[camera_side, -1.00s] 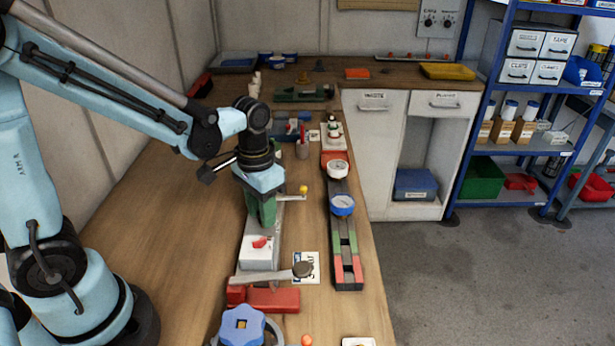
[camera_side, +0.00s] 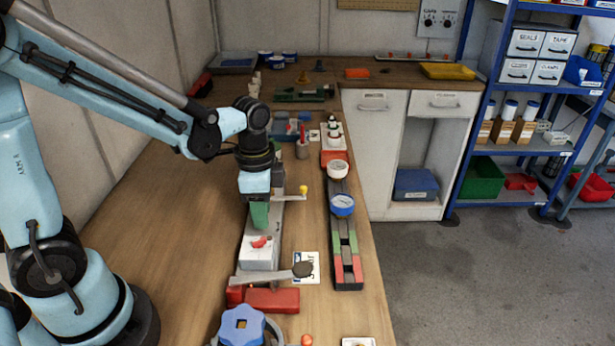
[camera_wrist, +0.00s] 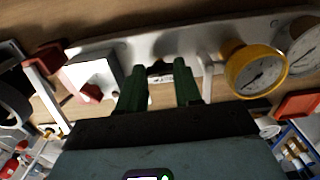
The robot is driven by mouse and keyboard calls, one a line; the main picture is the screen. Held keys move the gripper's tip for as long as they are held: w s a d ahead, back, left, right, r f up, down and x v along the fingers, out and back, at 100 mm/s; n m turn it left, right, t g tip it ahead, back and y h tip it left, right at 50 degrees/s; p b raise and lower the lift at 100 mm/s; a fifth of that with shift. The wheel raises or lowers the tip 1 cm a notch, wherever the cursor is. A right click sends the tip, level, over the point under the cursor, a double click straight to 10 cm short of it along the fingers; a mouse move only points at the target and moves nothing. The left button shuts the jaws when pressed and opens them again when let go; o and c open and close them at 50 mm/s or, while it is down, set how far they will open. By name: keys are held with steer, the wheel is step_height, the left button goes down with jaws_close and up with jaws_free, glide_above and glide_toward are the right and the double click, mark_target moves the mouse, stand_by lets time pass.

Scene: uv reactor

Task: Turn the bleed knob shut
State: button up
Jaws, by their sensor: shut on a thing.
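The bleed knob (camera_wrist: 160,68) is a small dark knob on the long grey panel (camera_wrist: 200,40). In the wrist view it sits between my two green fingertips. My gripper (camera_wrist: 158,72) points at the panel and is shut on this knob. In the side view my gripper (camera_side: 260,224) is over the grey panel (camera_side: 277,222), just beyond the white box (camera_side: 259,256); its fingers hide the knob there. A small label behind the knob is too blurred to read.
A red switch (camera_side: 261,242) sits on the white box close to my fingers. A yellow-rimmed gauge (camera_wrist: 255,72) stands on the other side. Open bench lies left.

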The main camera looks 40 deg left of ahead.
stand_by(0.4)
steer(key=o, duration=1)
steer(key=shift+o, duration=0.2)
step_height(320, 180, up, 12)
stand_by(0.5)
steer(key=s+f+n+t, duration=0.1)
steer(key=n+t, duration=0.1)
steer(key=n, duration=0.1)
steer(key=s+f+n+t, duration=0.1)
steer(key=n+t, duration=0.1)
steer(key=n, duration=0.1)
steer(key=f+n+t, duration=0.1)
steer(key=n+t, duration=0.1)
steer(key=t, duration=0.1)
steer(key=shift+s+f+n, duration=0.2)
steer(key=shift+s+n, duration=0.2)
